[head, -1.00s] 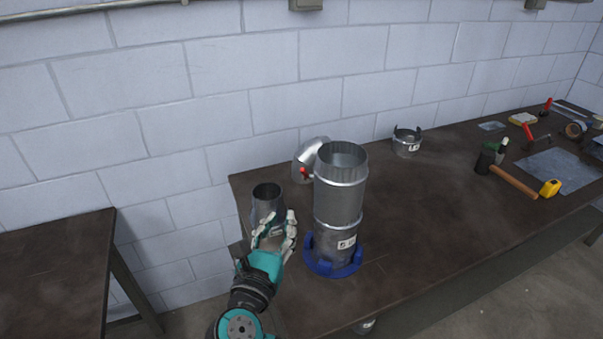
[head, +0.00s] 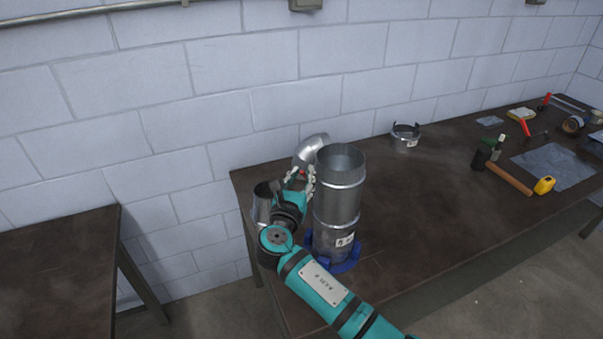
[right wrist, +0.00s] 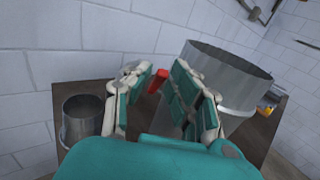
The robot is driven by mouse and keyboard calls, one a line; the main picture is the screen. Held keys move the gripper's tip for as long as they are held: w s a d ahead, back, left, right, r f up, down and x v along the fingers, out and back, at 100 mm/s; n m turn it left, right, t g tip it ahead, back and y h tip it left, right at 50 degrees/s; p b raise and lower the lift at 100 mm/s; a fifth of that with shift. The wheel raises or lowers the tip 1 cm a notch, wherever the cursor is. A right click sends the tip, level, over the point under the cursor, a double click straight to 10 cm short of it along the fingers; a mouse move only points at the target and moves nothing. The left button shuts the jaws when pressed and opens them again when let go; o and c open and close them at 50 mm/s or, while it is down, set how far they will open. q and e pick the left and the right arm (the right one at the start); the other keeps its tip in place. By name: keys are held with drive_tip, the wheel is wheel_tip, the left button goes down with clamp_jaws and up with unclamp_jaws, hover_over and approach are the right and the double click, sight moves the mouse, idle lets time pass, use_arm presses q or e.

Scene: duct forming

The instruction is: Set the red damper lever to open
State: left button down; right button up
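The tall grey duct (head: 339,205) stands upright in a blue ring base (head: 345,264) on the dark bench; the duct's upper rim shows in the right wrist view (right wrist: 226,80). The red damper lever (right wrist: 158,81) sticks out at the duct's left side. My right gripper (right wrist: 161,75) is open, with one finger on each side of the lever and a gap visible around it. In the head view, my right gripper (head: 301,181) is beside the duct's upper left side and mostly hides the lever. My left gripper is not in view.
A short open pipe (right wrist: 82,118) stands left of the gripper, close to my arm. A bent elbow duct (head: 311,150) lies behind the tall duct. The bench between has free room.

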clamp_jaws()
idle(0.3)
